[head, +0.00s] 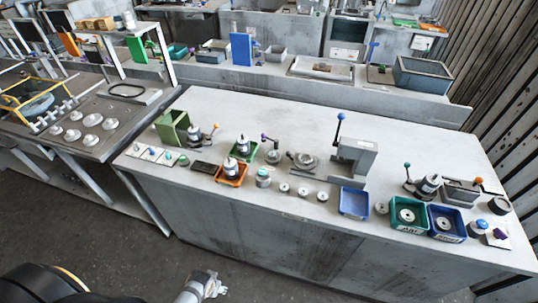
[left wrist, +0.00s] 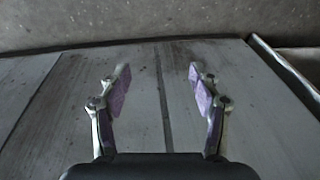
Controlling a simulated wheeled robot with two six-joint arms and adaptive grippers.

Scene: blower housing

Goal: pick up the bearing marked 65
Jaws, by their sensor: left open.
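Several small round metal parts that look like bearings stand in a row at the front middle of the bench, among them one on the left (head: 284,187), one in the middle (head: 303,191) and one on the right (head: 322,197). No number can be read on them, so I cannot tell which is marked 65. My left gripper (left wrist: 158,75) is open and empty in the left wrist view, with grey panels and floor behind it. In the head view a grey gripper end (head: 215,287) shows low in front of the bench, apart from the parts. My right gripper is not in view.
The bench (head: 280,120) holds a blue tray (head: 354,203), a green labelled bin (head: 408,215), a dark blue labelled bin (head: 447,223), an orange tray (head: 231,174) and a tall grey lever press (head: 354,160). The back of the bench top is clear.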

